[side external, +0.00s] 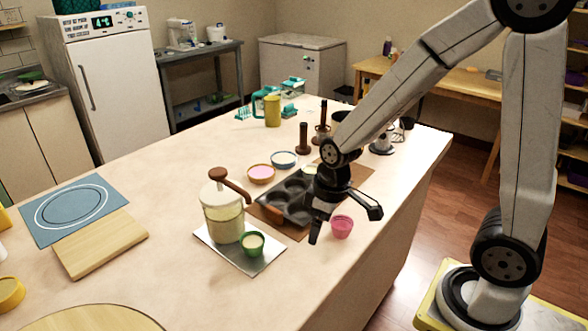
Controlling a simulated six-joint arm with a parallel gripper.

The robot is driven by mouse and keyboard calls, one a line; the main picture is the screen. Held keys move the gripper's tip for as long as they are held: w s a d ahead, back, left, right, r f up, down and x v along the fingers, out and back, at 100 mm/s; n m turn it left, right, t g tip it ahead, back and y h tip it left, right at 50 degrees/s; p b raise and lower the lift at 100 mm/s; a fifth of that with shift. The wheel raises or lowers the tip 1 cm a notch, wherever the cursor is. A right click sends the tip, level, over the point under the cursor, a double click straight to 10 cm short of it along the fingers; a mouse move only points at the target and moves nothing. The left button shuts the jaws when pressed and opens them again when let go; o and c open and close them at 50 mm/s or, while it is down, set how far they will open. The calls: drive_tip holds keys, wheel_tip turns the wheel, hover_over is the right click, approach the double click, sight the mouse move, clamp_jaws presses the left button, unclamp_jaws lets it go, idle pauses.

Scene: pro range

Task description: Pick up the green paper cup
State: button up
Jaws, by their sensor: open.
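The green paper cup (252,244) stands upright on a light square board (262,266), beside a large clear jar (224,222) with a pale filling and a brown handle. The cup shows a pale content at its top. My gripper (345,226) is open and empty above the counter, to the right of the green cup and apart from it. A pink cup (342,227) shows close to my fingers; I cannot tell the gap between them.
A dark muffin tin (272,206) lies on a brown mat behind the green cup, partly hidden by my gripper. Two small bowls (261,174) (285,159) stand behind it. A wooden board (100,243) lies at left.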

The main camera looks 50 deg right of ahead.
sight(254, 238)
drive_tip(key=w+f+n+y, duration=0.1)
drive_tip(key=w+n, duration=0.3)
drive_tip(key=w+a+n+g+y, duration=0.1)
drive_tip(key=w+n+y, duration=0.1)
drive_tip(key=w+n, duration=0.1)
drive_tip(key=w+f+n+y, duration=0.1)
drive_tip(key=w+n, duration=0.3)
drive_tip(key=shift+w+a+f+n+g, duration=0.3)
drive_tip(key=shift+w+a+n, duration=0.05)
drive_tip(key=shift+n, duration=0.05)
drive_tip(key=shift+w+a+f+n+y, duration=0.15)
drive_tip(key=shift+w+n+y, duration=0.3)
drive_tip(key=shift+w+n, duration=0.25)
drive_tip(key=shift+w+a+f+n+y, duration=0.1)
drive_tip(key=shift+w+n+y, duration=0.35)
drive_tip(key=shift+w+n, duration=0.2)
drive_tip(key=shift+x, duration=1.3)
drive_tip(key=shift+s, duration=0.1)
drive_tip(key=shift+x, duration=2.6)
drive_tip(key=c, duration=1)
